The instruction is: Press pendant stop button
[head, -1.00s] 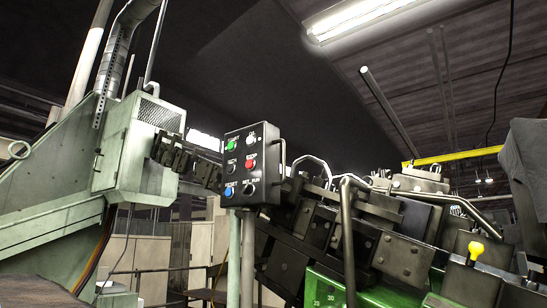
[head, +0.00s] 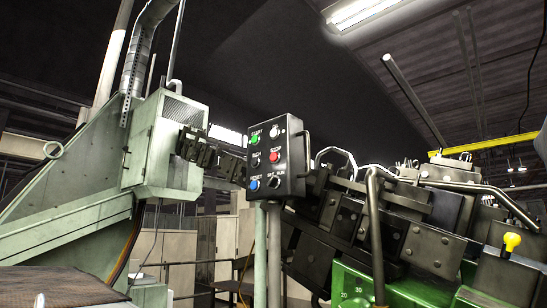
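The pendant (head: 292,174) is a black control box on a post, near the middle of the head view. Its red stop button (head: 273,157) sits in the right column, middle row. A green start button (head: 255,139) is at the upper left and a blue reset button (head: 254,184) at the lower left. A dark button, a pale button and a dark selector knob are also on its face. Neither of my grippers is in view.
A pale green machine housing (head: 160,150) stands left of the pendant. Dark machine blocks with bent metal tubes (head: 375,225) and a yellow knob (head: 511,241) fill the right. The pendant's post (head: 274,255) runs down below it. The face of the pendant looks unobstructed.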

